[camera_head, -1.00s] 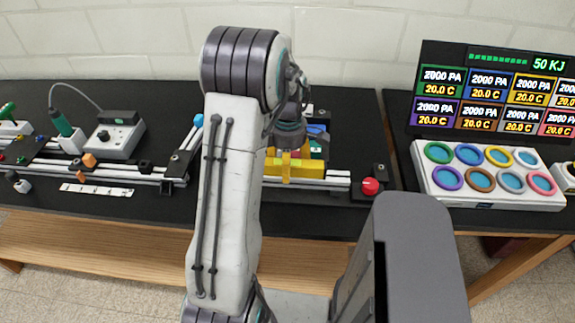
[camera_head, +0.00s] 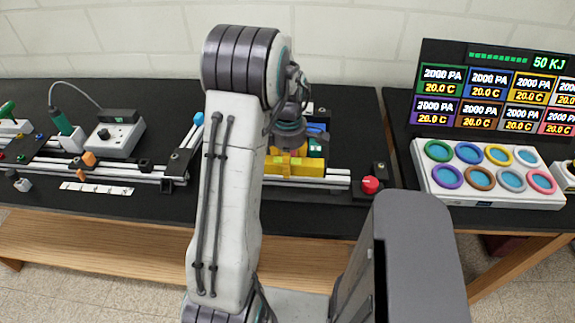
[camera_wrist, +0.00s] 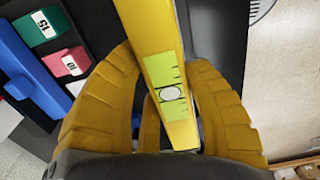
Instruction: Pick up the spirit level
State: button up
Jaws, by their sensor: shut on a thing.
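The spirit level is a yellow bar with a lime-green vial window. In the wrist view the spirit level (camera_wrist: 152,30) runs lengthwise between the two yellow fingers of my gripper (camera_wrist: 162,68), which is shut on it. In the head view the spirit level (camera_head: 308,164) shows just above the extrusion rails, right of my arm. My gripper (camera_head: 288,152) comes down on it from above. My arm hides the level's left part, and I cannot tell clearly whether it is free of the rails.
Aluminium rails (camera_head: 335,182) run along the black bench, with a red knob (camera_head: 371,185) at their right end. A blue holder (camera_wrist: 32,88) with green and pink numbered blocks lies close beside the level. A soldering station (camera_head: 116,135) stands left. A panel of coloured rings (camera_head: 487,172) stands right.

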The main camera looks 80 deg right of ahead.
jog(key=shift+c, duration=1)
